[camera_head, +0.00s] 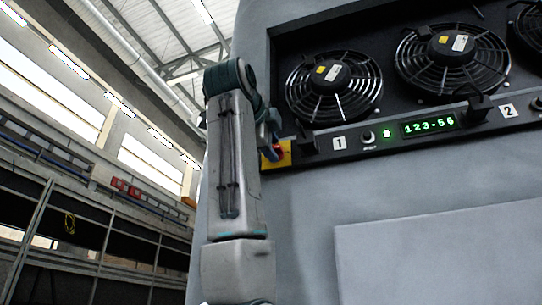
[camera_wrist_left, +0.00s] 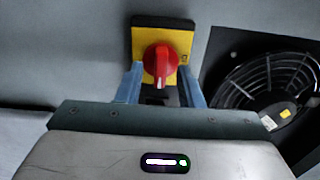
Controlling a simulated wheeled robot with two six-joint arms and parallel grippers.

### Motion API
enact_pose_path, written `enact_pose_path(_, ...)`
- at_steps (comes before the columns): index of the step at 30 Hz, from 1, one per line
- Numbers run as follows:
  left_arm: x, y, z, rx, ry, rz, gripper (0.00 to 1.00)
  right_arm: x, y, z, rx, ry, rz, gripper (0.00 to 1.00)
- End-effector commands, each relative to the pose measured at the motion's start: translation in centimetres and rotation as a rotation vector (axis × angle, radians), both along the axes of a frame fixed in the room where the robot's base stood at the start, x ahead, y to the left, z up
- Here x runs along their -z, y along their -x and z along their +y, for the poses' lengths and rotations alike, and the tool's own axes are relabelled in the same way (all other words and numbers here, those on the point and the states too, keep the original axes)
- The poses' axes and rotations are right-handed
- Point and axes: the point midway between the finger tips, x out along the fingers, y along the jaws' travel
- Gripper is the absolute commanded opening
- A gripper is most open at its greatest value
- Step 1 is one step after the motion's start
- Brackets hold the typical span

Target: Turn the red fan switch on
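The red fan switch (camera_wrist_left: 160,64) is a red rotary knob on a yellow plate (camera_wrist_left: 143,38), seen in the left wrist view. Its white mark points down. In the head view the yellow plate (camera_head: 284,158) shows at the panel's left end, and the knob is mostly hidden behind my gripper. My left gripper (camera_wrist_left: 160,70) is open, with one blue finger on each side of the knob and gaps visible between. It also shows side-on in the head view (camera_head: 270,139). I cannot tell how deep the fingers reach around the knob. My right gripper is not in view.
Black fans (camera_head: 334,87) sit above a dark control strip with a green display (camera_head: 430,125), a small knob (camera_head: 368,137) and black blocks sticking out. A fan (camera_wrist_left: 265,88) stands close to the right finger in the wrist view. A raised grey panel (camera_head: 440,250) lies below.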

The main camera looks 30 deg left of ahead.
Motion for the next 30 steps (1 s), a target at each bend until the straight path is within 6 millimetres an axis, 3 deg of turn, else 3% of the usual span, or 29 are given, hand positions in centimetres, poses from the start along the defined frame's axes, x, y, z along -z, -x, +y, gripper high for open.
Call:
enact_pose_path(5,0.3,2.1,-0.6,0.001,-0.001,-0.004,0.34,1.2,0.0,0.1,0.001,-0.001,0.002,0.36)
enact_pose_path(10,0.4,5.6,-1.4,0.002,-0.001,-0.005,0.34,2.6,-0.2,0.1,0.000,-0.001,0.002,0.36)
enact_pose_path(18,0.2,9.6,-2.3,0.000,0.000,-0.001,0.34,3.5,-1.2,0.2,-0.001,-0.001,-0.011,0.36)
enact_pose_path(30,0.0,10.3,-2.5,0.000,-0.001,0.000,0.34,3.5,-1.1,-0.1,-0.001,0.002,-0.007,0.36)
